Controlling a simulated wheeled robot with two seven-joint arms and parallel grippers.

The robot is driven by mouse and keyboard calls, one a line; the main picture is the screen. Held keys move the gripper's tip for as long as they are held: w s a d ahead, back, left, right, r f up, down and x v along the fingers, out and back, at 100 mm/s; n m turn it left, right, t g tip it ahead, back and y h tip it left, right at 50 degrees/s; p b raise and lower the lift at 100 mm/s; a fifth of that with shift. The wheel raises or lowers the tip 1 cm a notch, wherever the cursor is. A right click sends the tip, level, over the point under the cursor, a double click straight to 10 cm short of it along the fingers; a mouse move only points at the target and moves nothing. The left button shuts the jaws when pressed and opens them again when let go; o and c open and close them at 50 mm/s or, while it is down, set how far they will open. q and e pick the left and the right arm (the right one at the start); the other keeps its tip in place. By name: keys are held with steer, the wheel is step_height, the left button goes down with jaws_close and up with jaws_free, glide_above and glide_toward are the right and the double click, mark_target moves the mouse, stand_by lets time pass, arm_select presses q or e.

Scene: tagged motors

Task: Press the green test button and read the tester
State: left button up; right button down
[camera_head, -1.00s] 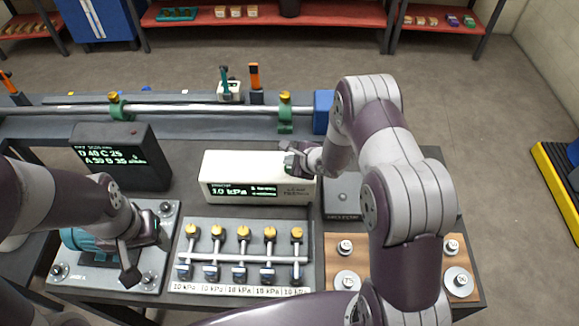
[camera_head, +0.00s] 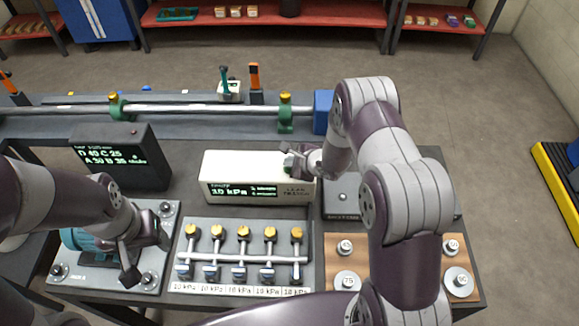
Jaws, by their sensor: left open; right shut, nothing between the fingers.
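The tester, a white box (camera_head: 235,168) with a dark display, stands at the middle of the bench. Its display (camera_head: 243,190) shows green text reading about "10 kPa" with smaller lines too small to read. My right gripper (camera_head: 291,163) is shut and empty at the tester's top right; whether it touches the box, I cannot tell. The green test button is not clearly visible; the gripper may cover it. My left gripper (camera_head: 132,262) is open over the grey plate (camera_head: 70,280) at front left, beside a teal motor (camera_head: 78,239).
A black display box (camera_head: 120,160) shows "D 40 C 25" and "A 30 B 35". A valve manifold (camera_head: 240,258) with several yellow knobs sits at the front. A wooden board (camera_head: 400,244) with round weights and a grey scale (camera_head: 342,205) are at right. A shaft (camera_head: 200,109) runs along the back.

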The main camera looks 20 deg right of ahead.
steer(key=shift+f, duration=0.35)
stand_by(0.7)
steer(key=shift+r+p, duration=0.8)
steer(key=shift+r, duration=0.1)
step_height(320, 180, up, 5)
steer(key=p, duration=0.5)
stand_by(0.6)
